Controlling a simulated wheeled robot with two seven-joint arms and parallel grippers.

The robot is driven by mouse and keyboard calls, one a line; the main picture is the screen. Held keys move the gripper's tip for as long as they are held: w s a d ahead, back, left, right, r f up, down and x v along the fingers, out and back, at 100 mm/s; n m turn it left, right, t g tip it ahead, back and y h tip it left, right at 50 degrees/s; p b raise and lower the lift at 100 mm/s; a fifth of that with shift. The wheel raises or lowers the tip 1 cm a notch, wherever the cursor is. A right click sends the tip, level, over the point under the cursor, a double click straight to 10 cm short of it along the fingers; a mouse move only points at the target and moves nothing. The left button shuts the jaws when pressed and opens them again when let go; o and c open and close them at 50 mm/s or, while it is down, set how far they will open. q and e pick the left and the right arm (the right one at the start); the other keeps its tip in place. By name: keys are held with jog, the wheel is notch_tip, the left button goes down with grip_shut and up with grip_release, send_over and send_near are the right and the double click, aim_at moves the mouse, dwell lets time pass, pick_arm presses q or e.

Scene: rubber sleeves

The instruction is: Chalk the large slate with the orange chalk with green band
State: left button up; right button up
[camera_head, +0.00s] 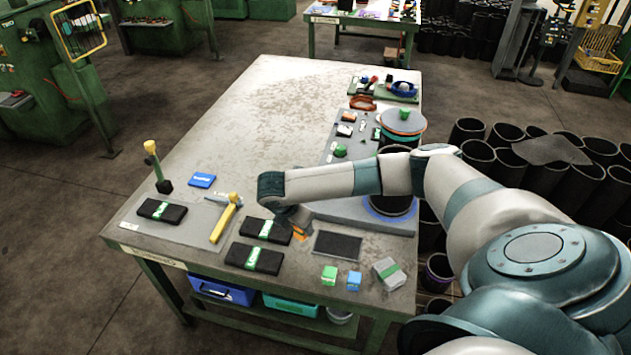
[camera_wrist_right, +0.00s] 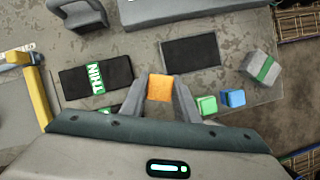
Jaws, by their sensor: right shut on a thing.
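The orange chalk (camera_wrist_right: 159,90) is held between the two fingers of my right gripper (camera_wrist_right: 160,84) in the right wrist view. Its orange end also shows below my right gripper (camera_head: 298,228) in the head view. I cannot make out a green band on it. The slate, a dark framed rectangle (camera_head: 338,245), lies flat near the table's front edge, to the right of the gripper. In the right wrist view the slate (camera_wrist_right: 190,53) is beyond and to the right of the fingertips, apart from the chalk. My left gripper is in neither view.
A green block (camera_head: 329,275), a blue block (camera_head: 354,281) and a grey block with a green band (camera_head: 388,273) lie near the front right. Black packs with green labels (camera_head: 254,258) lie left of the slate, near a yellow hammer (camera_head: 225,218). The table's far left is clear.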

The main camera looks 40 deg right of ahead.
jog(key=d+n, duration=0.2)
jog(key=d+n+t+p, duration=0.1)
jog(key=d+n, duration=0.1)
jog(key=d, duration=0.1)
jog(key=shift+f+t+y+p, duration=0.15)
jog(key=shift+t+y+p, duration=0.15)
